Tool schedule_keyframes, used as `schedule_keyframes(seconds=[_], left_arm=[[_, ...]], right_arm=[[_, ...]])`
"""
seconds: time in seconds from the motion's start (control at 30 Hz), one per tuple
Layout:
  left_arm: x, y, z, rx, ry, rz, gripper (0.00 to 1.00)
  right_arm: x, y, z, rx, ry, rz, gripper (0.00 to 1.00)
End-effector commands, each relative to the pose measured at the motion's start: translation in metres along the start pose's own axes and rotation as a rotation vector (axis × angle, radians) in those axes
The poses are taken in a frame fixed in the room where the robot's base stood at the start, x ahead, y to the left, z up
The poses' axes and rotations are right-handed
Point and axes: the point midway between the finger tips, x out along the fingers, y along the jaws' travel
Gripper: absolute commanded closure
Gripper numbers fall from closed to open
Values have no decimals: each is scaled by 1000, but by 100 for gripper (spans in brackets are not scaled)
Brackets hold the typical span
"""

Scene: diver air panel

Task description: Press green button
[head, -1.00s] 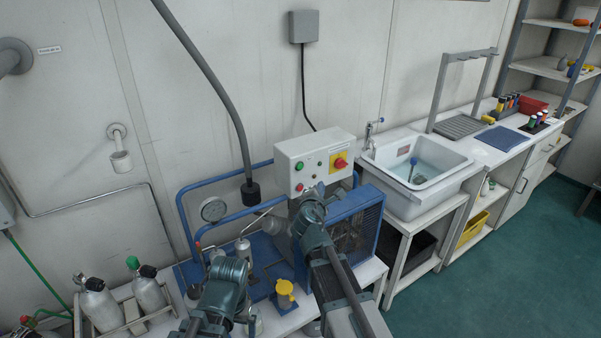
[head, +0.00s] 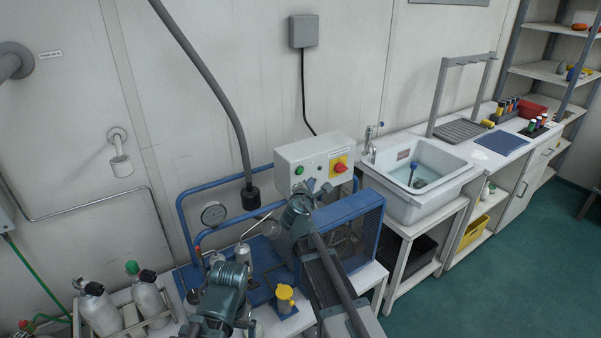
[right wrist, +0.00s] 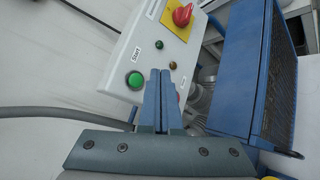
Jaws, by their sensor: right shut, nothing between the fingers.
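The green button (head: 299,169) is on the upper left of the front of a white control box (head: 313,165). In the right wrist view the green button (right wrist: 135,80) has a label reading START beside it. My right gripper (head: 316,188) is in front of the lower part of the box. Its fingers (right wrist: 160,73) are shut and empty, with the tips just right of the green button in the wrist view. I cannot tell whether the tips touch the box. My left arm is at the bottom of the head view; its gripper does not show.
A red knob on a yellow plate (head: 339,166) is on the box's right side. A blue-framed unit (head: 352,230) stands below right, a pressure gauge (head: 213,213) to the left. A sink (head: 420,180) is farther right. A red button (right wrist: 180,98) is partly behind my fingers.

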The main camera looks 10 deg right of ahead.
Motion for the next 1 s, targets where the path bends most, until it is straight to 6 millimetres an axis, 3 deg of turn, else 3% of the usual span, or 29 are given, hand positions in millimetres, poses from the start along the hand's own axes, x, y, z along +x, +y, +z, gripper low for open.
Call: schedule_keyframes(seconds=[0.1, 0.3, 1.0], left_arm=[[0, 0, 0, 0, 0, 0, 0], [0, 0, 0, 0, 0, 0, 0], [0, 0, 0, 0, 0, 0, 0]], right_arm=[[14, 10, -10, 0, 0, 1, 100], [25, 18, -17, 0, -1, 0, 100], [25, 18, -18, 0, 0, 0, 100]])
